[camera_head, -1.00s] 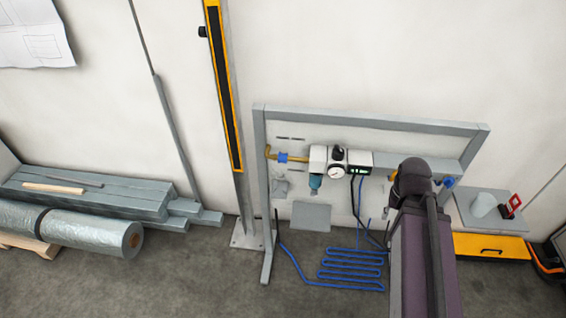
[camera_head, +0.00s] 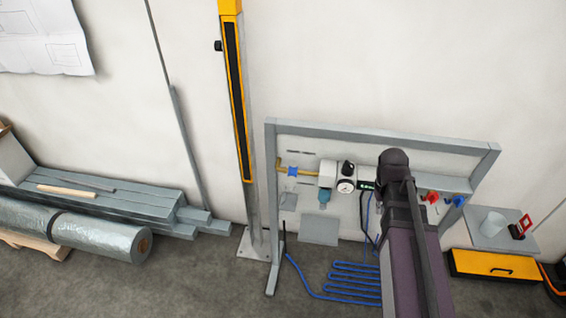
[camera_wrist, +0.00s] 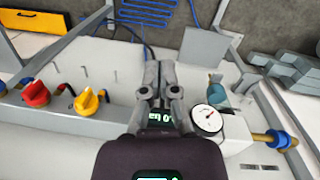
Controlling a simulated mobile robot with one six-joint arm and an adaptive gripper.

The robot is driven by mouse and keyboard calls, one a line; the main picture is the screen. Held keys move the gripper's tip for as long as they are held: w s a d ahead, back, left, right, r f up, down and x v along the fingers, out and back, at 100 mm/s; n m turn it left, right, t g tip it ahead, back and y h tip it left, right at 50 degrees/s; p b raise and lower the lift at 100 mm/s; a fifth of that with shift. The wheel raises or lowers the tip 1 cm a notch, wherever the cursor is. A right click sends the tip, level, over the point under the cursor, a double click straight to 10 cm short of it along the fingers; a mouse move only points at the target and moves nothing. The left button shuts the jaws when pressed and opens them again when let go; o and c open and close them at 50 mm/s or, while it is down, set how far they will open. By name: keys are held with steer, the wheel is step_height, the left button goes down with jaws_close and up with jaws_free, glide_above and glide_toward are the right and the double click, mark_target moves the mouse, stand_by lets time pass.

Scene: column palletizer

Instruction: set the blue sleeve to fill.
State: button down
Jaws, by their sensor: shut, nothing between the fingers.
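The blue sleeve (camera_head: 292,171) sits around the brass pipe at the left end of the panel's air line. It also shows at the right edge of the wrist view (camera_wrist: 280,139). Its exact setting cannot be read. My gripper (camera_wrist: 160,82) is shut and empty in the wrist view, in front of the small green-lit display (camera_wrist: 163,117). The sleeve is well off to the right of the fingers there, not touched. In the head view my arm hides the gripper.
A white round gauge (camera_head: 346,186) and a teal bowl (camera_head: 324,196) lie between sleeve and gripper. Red (camera_wrist: 36,95) and yellow (camera_wrist: 88,100) knobs stick out on the other side. The frame post (camera_head: 272,220) stands just left of the sleeve.

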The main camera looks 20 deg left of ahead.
steer(key=w+a+r+n+h+p, duration=0.1)
steer(key=w+a+r+n+p, duration=0.1)
steer(key=w+a+n, duration=0.6)
step_height(320, 180, up, 4)
steer(key=n+h+p, duration=0.2)
steer(key=n+p, duration=0.1)
steer(key=n, duration=0.1)
glide_above(285, 169)
steer(key=d, duration=0.1)
steer(key=s+a+r+n+t+p, duration=0.1)
steer(key=a+n, duration=0.2)
steer(key=a, duration=0.6)
steer(key=shift+a+r+n+h, duration=0.25)
steer(key=shift+r+n+h, duration=0.05)
steer(key=shift+r, duration=0.1)
steer(key=shift+d+f, duration=0.1)
steer(key=shift+f, duration=0.05)
steer(key=shift+w+d+f+b, duration=0.15)
steer(key=shift+d+f+b, duration=1.1)
steer(key=shift+f+b, duration=0.25)
steer(key=shift+w+d+f+b, duration=0.2)
steer(key=shift+d+f+b, duration=1.1)
steer(key=shift+f+b, duration=0.25)
steer(key=shift+w+d+f+b, duration=0.15)
steer(key=shift+d+f+b, duration=1.1)
steer(key=shift+f+b, duration=0.25)
steer(key=shift+s, duration=0.1)
